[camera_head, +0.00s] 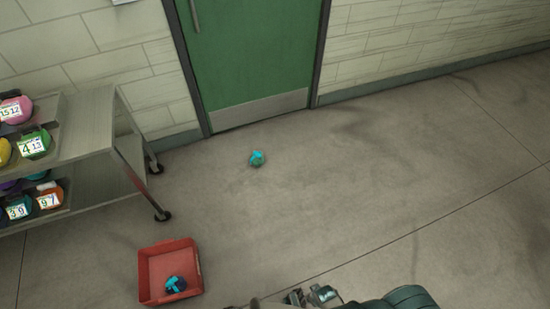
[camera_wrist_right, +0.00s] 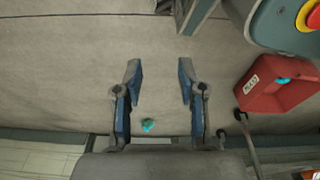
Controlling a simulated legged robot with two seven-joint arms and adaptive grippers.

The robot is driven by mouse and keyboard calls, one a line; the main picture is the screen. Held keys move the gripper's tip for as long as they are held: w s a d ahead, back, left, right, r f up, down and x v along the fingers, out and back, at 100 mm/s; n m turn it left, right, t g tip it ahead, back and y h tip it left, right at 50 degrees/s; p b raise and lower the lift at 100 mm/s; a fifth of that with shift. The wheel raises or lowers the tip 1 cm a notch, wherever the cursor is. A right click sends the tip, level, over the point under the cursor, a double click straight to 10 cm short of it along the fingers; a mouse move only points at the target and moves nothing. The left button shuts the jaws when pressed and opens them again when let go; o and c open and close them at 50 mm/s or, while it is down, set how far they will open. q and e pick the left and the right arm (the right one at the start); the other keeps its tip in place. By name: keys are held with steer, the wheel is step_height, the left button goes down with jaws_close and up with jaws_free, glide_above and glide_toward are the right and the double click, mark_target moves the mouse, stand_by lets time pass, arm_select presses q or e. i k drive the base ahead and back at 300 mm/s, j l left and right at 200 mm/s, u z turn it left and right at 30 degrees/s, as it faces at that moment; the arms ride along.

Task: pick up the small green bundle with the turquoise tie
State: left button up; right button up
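The small green bundle with the turquoise tie (camera_head: 257,159) lies on the bare floor in front of the green door. It also shows in the right wrist view (camera_wrist_right: 148,125), small and apart from my gripper, framed between the two fingers. My right gripper (camera_wrist_right: 159,68) is open and empty, its two blue-grey fingers wide apart. In the head view, part of my arm shows at the bottom edge, cut off by the frame. My left gripper is not in view.
A red tray (camera_head: 191,291) on the floor at lower left holds a dark blue bundle with a turquoise tie (camera_head: 175,285). A wheeled shelf rack (camera_head: 85,125) with numbered colourful bags stands at left. A green door (camera_head: 250,50) is behind. The floor at right is clear.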

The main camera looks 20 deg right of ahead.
mark_target(257, 159)
steer(key=i+l+z, duration=0.35)
steer(key=i+l, duration=0.35)
